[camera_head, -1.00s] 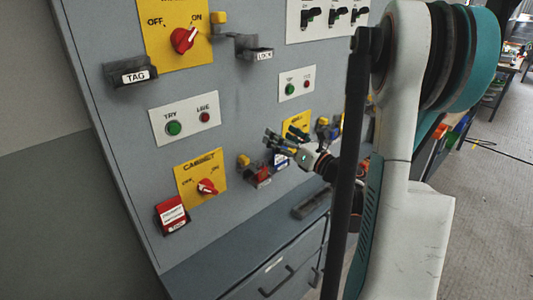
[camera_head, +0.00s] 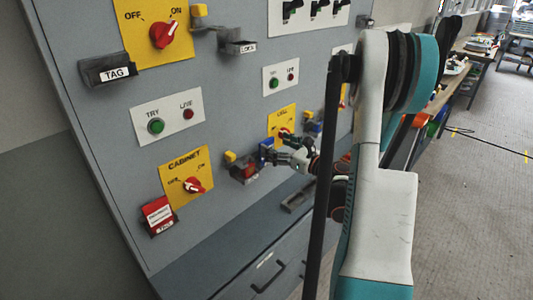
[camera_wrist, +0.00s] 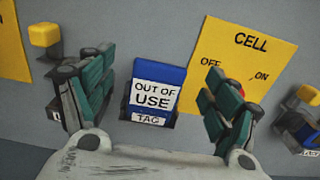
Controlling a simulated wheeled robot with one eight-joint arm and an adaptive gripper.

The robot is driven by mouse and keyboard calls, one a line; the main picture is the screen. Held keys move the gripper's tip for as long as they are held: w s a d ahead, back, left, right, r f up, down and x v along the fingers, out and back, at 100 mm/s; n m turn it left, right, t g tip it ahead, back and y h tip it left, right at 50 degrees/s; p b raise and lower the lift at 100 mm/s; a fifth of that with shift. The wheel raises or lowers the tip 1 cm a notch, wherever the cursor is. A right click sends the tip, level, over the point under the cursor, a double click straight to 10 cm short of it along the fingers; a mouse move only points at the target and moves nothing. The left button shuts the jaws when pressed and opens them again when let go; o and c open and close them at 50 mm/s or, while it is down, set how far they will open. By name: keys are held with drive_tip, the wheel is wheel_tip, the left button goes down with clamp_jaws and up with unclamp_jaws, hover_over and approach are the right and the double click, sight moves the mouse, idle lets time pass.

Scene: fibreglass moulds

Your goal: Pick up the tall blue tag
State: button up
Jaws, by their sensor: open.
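The tall blue tag (camera_wrist: 160,75) has a white label reading "OUT OF USE". It stands upright in a dark holder marked TAG (camera_wrist: 148,118) on the grey panel. In the wrist view it sits between the two green-padded fingers of my gripper (camera_wrist: 157,78), with a gap on each side. My gripper is open and empty. In the head view the blue tag (camera_head: 265,147) shows small beside my gripper (camera_head: 288,146), whose fingers partly overlap it.
A yellow CELL plate (camera_wrist: 240,60) with a red switch is right of the tag, partly behind my right finger. A yellow block (camera_wrist: 44,35) is at left, another (camera_wrist: 307,95) at right. A red tag (camera_head: 158,215) hangs lower left. Drawers (camera_head: 262,270) project below.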

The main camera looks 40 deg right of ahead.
sight(268, 141)
drive_tip(key=shift+w+f+b, duration=0.2)
drive_tip(key=shift+w+b, duration=0.85)
drive_tip(key=shift+w, duration=1.7)
drive_tip(key=shift+c, duration=0.6)
drive_tip(key=c, duration=0.9)
